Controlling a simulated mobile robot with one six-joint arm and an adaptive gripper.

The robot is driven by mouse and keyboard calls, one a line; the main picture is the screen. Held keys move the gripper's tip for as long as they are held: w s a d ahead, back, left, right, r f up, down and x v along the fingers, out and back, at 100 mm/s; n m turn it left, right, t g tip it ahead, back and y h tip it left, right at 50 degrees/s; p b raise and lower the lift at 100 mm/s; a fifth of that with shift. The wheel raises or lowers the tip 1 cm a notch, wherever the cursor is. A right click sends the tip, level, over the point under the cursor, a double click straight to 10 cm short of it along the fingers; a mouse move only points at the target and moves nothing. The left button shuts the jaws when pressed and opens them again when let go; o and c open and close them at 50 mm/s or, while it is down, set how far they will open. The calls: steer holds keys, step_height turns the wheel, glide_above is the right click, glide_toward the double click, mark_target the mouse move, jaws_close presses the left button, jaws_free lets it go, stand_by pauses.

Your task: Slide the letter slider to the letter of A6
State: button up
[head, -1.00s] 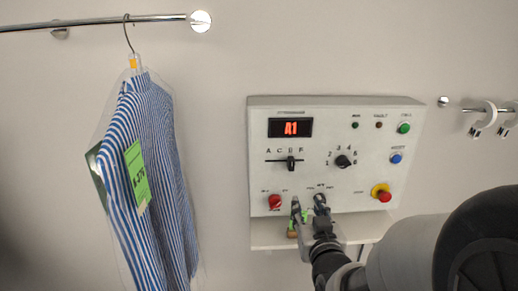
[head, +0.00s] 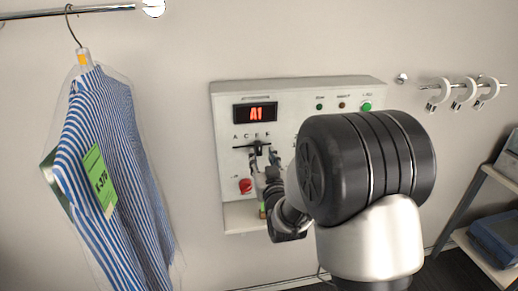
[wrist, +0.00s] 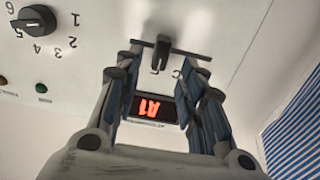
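The letter slider (head: 258,149) is a small black knob on a horizontal slot under the letter row of the white control panel (head: 228,208). It stands right of the middle of the slot, around the third letter. The red display (head: 256,114) reads A1. My gripper (head: 266,174) is in front of the panel at the slider, partly hidden by my arm. In the wrist view my gripper (wrist: 163,65) is open, one finger on each side of the slider knob (wrist: 161,55), with gaps showing; contact cannot be seen. The number knob (wrist: 36,21) shows at upper left there.
A red button (head: 245,186) sits below the slider and a green one (head: 365,106) at upper right. A bagged striped shirt (head: 110,170) hangs at left. A shelf rack (head: 470,215) stands at right. My arm covers the panel's right part.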

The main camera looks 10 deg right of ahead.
mark_target(259, 150)
steer(key=w, duration=0.6)
steer(key=shift+c, duration=0.2)
jaws_close()
steer(key=shift+a, duration=0.1)
stand_by(0.4)
